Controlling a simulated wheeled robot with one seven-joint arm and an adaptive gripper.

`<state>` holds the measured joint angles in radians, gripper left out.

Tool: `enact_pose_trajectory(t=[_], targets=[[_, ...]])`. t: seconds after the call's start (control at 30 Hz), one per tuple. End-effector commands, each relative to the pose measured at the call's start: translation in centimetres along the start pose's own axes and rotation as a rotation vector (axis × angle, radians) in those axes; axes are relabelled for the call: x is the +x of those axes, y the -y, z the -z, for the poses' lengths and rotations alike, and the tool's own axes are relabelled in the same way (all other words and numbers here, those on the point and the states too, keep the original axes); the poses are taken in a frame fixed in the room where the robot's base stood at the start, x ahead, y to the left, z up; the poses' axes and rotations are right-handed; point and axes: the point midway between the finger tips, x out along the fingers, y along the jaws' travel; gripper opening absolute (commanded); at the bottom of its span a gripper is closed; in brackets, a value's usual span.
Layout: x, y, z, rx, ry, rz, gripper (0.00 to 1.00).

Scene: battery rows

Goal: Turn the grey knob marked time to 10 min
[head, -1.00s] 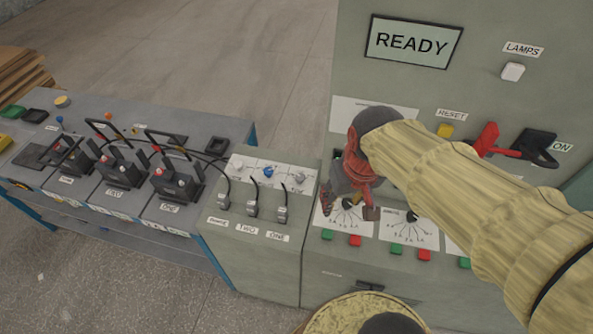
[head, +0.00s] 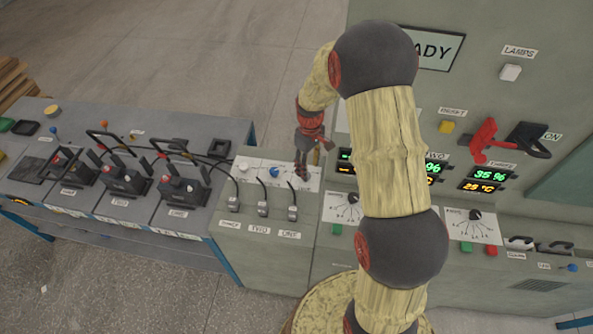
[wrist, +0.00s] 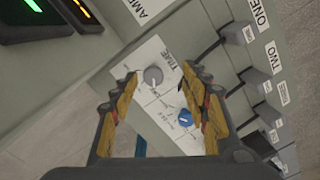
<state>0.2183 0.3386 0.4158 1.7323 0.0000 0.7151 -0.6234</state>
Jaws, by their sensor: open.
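The grey knob (wrist: 153,76) beside the TIME label is on a white panel in the wrist view. It sits between the tips of my open gripper (wrist: 158,83), closer to the left one; I cannot tell whether they touch it. Its pointer setting is too small to read. In the head view my gripper (head: 303,165) points down over the right end of the knob panel (head: 256,178) and hides the grey knob there.
A blue knob (wrist: 185,117) sits close to the grey one, and a white knob (head: 243,168) is further left. Cabled plugs (head: 263,208) line the panel's front. The tall cabinet with lit displays (head: 490,174) stands to the right.

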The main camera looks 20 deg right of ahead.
Motion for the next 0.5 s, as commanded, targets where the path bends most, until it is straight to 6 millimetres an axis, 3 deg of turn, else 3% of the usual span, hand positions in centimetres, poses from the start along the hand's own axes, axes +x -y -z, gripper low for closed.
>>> enact_pose_trajectory(t=[0.1, 0.27, 0.5], targets=[[-1.1, -1.2, 1.7, -0.099, -0.041, -0.033, 0.46], [-0.9, -1.3, 1.8, -0.175, -0.046, -0.040, 0.46], [1.9, -1.3, 1.9, -0.182, -0.043, -0.037, 0.46]])
